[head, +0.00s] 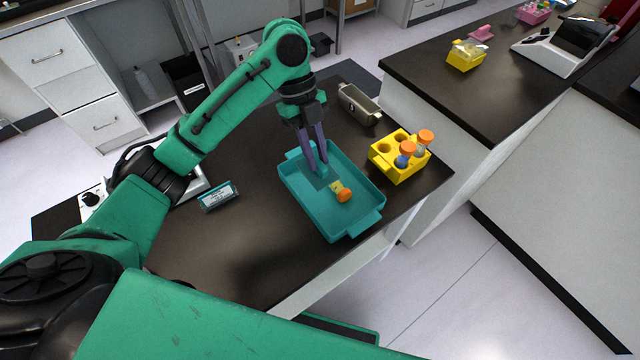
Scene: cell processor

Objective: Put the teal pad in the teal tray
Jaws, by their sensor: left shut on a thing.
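The teal tray (352,226) lies on the dark bench in the middle of the head view, with a handle at each end. My left gripper (322,166) points down into the tray near its far left part. Its fingers are shut on the small teal pad (322,173), which shows only as a small teal patch at the fingertips. The pad is low over the tray floor; I cannot tell if it touches. A small yellow piece with an orange cap (342,193) lies in the tray, just right of the fingertips. My right gripper is not in view.
A yellow rack (402,171) with orange-capped and blue tubes stands right of the tray. A grey-beige bin (358,104) is behind it. A small teal labelled box (218,196) lies left of the tray. The bench front left of the tray is clear.

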